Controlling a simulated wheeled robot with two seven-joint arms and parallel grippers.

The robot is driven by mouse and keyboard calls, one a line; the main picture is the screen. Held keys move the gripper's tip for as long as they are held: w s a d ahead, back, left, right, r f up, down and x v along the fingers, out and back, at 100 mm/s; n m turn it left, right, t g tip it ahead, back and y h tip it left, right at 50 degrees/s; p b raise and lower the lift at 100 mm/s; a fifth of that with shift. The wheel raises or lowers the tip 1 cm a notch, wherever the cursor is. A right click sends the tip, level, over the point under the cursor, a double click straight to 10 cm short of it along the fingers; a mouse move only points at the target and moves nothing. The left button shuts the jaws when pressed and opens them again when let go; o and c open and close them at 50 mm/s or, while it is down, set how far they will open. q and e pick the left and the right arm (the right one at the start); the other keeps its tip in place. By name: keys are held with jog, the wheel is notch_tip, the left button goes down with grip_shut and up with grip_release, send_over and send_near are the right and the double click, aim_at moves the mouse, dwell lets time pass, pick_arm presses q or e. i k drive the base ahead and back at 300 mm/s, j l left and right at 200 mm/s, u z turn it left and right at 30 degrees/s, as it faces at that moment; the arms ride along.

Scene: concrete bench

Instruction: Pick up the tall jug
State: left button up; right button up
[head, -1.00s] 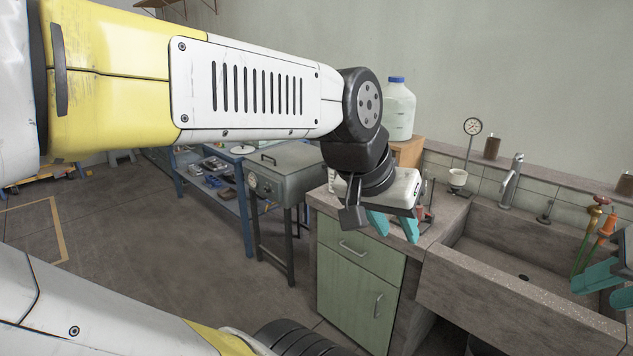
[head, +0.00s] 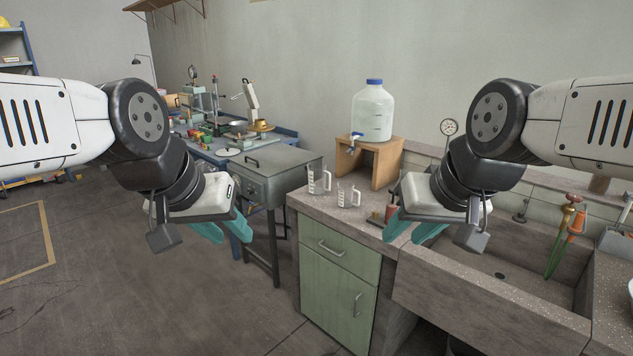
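Two clear measuring jugs with white markings and handles stand upright on the speckled counter. The one at the back left, the tall jug (head: 318,181), looks taller than the short jug (head: 347,196) to its right. My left gripper (head: 226,230) is open and empty, in the air left of the jugs and in front of the grey metal cabinet. My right gripper (head: 412,229) is open and empty, to the right of the jugs near the sink's left edge. Neither gripper touches a jug.
A large water bottle (head: 373,112) with a blue cap and tap stands on a wooden stand (head: 385,160) behind the jugs. A grey metal cabinet (head: 275,172) is left of the counter (head: 330,219). A stone sink (head: 480,290) is at the right.

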aim_at(316, 171)
jog(key=i+j+z, duration=0.1)
jog(key=i, duration=0.45)
jog(key=i+j, duration=0.2)
jog(key=i, duration=0.3)
jog(key=i+j+z, duration=0.15)
jog(key=i, duration=0.4)
jog(key=i+j, duration=0.3)
jog(key=i, duration=0.25)
jog(key=l+z, duration=0.05)
